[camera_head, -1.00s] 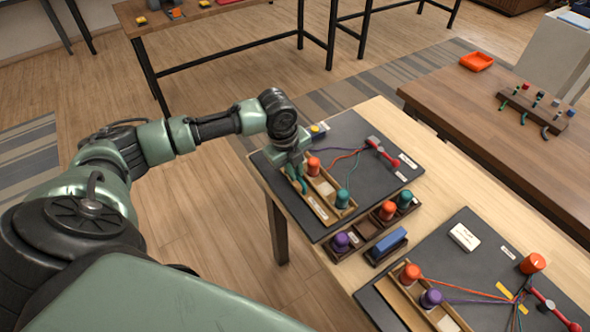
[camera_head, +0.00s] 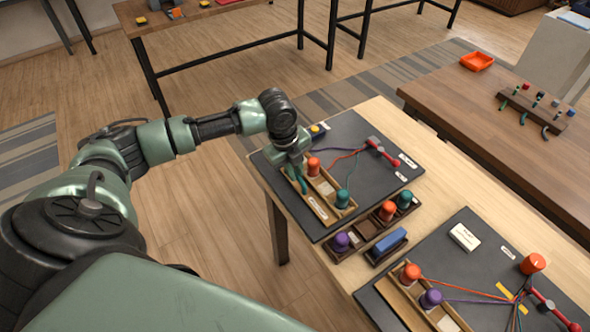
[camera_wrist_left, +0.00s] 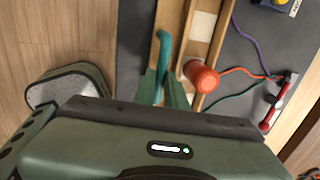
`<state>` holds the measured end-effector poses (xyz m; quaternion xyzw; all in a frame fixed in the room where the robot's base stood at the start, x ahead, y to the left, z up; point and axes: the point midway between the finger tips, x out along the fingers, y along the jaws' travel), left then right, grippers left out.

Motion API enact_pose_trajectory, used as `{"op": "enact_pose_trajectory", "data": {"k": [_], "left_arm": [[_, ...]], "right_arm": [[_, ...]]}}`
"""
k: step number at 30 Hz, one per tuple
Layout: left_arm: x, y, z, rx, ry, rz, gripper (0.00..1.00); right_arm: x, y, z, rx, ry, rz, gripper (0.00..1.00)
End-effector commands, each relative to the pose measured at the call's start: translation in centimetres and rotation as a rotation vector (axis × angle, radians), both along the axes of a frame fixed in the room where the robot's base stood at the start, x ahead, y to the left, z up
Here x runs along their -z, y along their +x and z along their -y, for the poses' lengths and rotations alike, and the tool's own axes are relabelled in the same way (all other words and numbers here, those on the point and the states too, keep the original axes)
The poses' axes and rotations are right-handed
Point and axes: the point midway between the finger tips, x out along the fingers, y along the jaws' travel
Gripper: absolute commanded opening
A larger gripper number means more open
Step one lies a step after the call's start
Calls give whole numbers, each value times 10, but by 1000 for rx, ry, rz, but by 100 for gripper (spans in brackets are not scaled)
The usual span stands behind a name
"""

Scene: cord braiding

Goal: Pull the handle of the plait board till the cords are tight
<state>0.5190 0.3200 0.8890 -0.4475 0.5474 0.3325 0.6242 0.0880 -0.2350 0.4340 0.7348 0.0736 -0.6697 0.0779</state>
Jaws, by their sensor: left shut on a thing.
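The far plait board (camera_head: 345,128) is a dark slab with a wooden rack (camera_head: 318,203) along its near-left edge. A teal handle (camera_wrist_left: 163,48) stands at the rack; it also shows in the head view (camera_head: 300,184). My left gripper (camera_head: 293,170) is shut on this handle, its fingers (camera_wrist_left: 163,88) on either side of it. An orange bobbin (camera_head: 313,166) and a teal bobbin (camera_head: 342,198) stand in the rack. Purple, red and teal cords run to a red clamp (camera_head: 380,150). In the wrist view the purple cord (camera_wrist_left: 247,42) and orange cord (camera_wrist_left: 240,71) curve. My right gripper is out of view.
A second plait board (camera_head: 470,270) lies at the lower right with its own bobbins and cords. A brown table (camera_head: 500,150) stands to the right.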

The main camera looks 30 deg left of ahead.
Motion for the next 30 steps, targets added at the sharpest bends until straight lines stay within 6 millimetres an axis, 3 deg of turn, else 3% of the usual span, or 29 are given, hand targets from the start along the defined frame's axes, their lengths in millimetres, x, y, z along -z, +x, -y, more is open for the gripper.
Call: {"op": "enact_pose_trajectory", "data": {"k": [9, 19, 20, 22, 30], "left_arm": [[-2, -42, -18, -1, 3, -5, 0], [1, -47, -20, -1, 3, -7, 0], [1, -47, -20, -1, 3, -7, 15], [1, -47, -20, -1, 3, -7, 34], [0, -46, -19, -1, 1, -2, 34]], "right_arm": [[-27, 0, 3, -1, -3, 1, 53], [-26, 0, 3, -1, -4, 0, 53], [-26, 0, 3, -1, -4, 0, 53], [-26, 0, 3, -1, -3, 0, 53], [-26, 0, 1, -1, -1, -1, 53]]}}
